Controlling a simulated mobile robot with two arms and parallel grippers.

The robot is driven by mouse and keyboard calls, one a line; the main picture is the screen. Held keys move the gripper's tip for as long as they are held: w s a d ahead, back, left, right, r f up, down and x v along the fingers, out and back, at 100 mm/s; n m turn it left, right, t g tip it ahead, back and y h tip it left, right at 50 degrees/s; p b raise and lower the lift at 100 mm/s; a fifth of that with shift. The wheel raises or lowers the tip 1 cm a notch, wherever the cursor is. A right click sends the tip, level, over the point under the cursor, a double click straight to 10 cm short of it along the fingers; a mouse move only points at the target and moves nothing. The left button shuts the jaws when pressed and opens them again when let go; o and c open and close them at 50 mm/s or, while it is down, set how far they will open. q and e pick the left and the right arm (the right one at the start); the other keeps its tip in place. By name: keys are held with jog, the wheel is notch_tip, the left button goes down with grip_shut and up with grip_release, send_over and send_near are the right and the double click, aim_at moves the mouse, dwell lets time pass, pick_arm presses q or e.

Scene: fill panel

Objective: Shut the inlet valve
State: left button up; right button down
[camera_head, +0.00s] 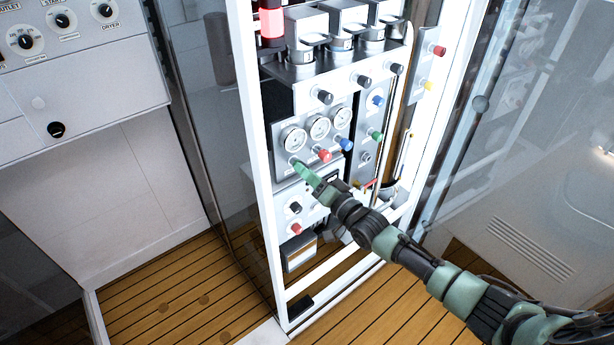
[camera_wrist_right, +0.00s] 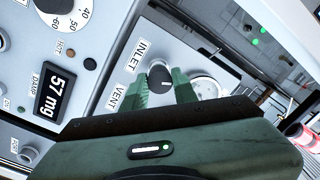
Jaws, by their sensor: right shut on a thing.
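The inlet valve is a dark round knob (camera_wrist_right: 159,80) with a small white mark, on a light grey panel. The labels INLET (camera_wrist_right: 142,57) and VENT (camera_wrist_right: 119,99) stand beside it in the wrist view. My right gripper (camera_wrist_right: 160,90) is shut on this knob, with one green finger on each side of it. In the head view, my right gripper (camera_head: 298,164) reaches the panel from the lower right, just below the leftmost gauge (camera_head: 292,138). The fingers hide the knob there. My left gripper is not in view.
A red knob (camera_head: 324,155) and a blue knob (camera_head: 345,144) sit right of my gripper. A lower panel has a dark knob (camera_head: 295,208) and a red knob (camera_head: 296,228). White frame posts (camera_head: 250,130) flank the rack. A glass door (camera_head: 485,130) stands at right.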

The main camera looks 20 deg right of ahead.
jog(key=m+b, duration=0.2)
jog(key=m, duration=0.3)
jog(key=shift+f, duration=0.15)
jog(key=shift+m, duration=0.3)
dwell(0.3)
jog(key=c, duration=1.1)
grip_release()
jog(key=b+v, duration=0.1)
jog(key=v, duration=0.7)
